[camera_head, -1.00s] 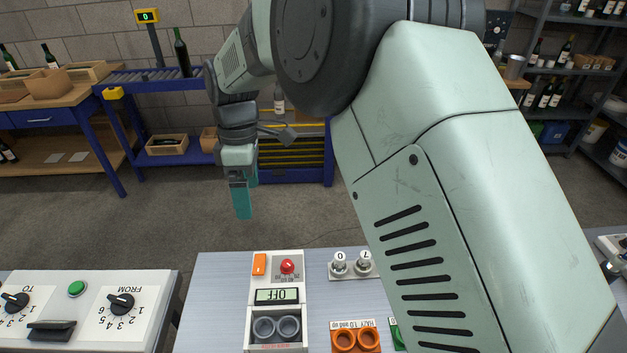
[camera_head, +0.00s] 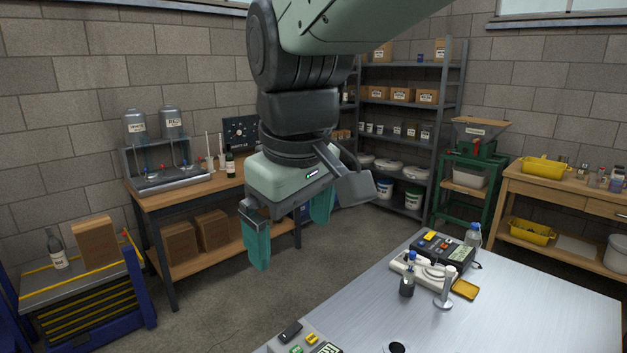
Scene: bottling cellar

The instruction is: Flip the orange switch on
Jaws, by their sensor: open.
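My gripper (camera_head: 290,228) hangs in the air left of the centre, above the floor and behind the bench's far left edge. Its two teal fingers are apart, with nothing between them. I do not see the white panel with the orange switch and OFF display now. A dark device (camera_head: 447,248) on the bench carries a small yellow-orange part and a red part. They are too small to tell whether either is a switch. My gripper is well to the left of this device and touches nothing.
The metal bench (camera_head: 520,310) has clear room at its right. A white instrument (camera_head: 425,272), a small dark bottle (camera_head: 407,285) and a yellow tray (camera_head: 465,289) stand near the device. A control panel (camera_head: 305,343) is cut off at the bottom edge. A wooden workbench (camera_head: 190,190) stands behind my gripper.

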